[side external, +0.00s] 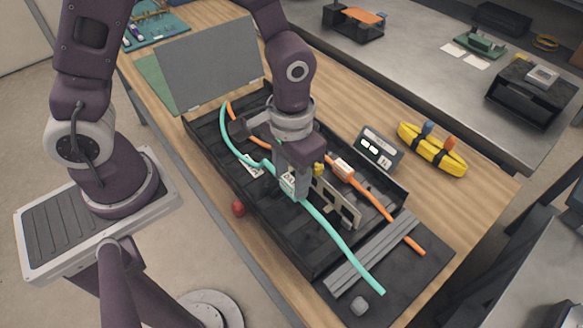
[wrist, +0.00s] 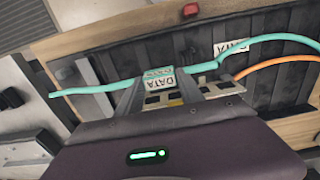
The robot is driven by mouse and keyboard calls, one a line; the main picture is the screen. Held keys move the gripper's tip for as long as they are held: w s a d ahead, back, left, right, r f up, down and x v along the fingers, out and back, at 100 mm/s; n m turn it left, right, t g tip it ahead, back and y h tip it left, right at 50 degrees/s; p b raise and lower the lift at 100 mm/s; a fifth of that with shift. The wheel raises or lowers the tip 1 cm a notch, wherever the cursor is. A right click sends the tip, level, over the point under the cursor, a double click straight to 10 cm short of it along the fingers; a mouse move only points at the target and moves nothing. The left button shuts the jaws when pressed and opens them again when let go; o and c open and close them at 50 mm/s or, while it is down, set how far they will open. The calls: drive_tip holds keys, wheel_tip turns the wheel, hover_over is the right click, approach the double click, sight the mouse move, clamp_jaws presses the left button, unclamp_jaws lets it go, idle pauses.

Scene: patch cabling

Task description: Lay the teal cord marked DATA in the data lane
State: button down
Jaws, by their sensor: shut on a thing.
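The teal cord (side external: 331,229) runs lengthwise over the black tray (side external: 302,259), from its back left to beyond its near end. It also shows in the wrist view (wrist: 97,88). My gripper (side external: 290,190) is shut on the teal cord at its white DATA tag, which shows between the fingers in the wrist view (wrist: 158,79). A second DATA label (wrist: 231,46) is on the tray floor, in the lane nearer the red knob. The cord passes close to this label. I cannot tell whether the held part touches the floor.
An orange cord (side external: 374,199) with a white tag lies along the tray's other side. A tan slotted divider (side external: 337,204) stands between the cords. A grey lid (side external: 208,64) stands open at the back. A red knob (side external: 238,208) is beside the tray. A yellow cord bundle (side external: 432,149) lies right.

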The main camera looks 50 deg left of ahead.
wheel_tip(320, 180, down, 3)
drive_tip(key=shift+r, duration=0.15)
wheel_tip(320, 180, up, 5)
drive_tip(key=shift+f, duration=2.6)
drive_tip(key=shift+f, duration=0.45)
drive_tip(key=shift+f, duration=1.45)
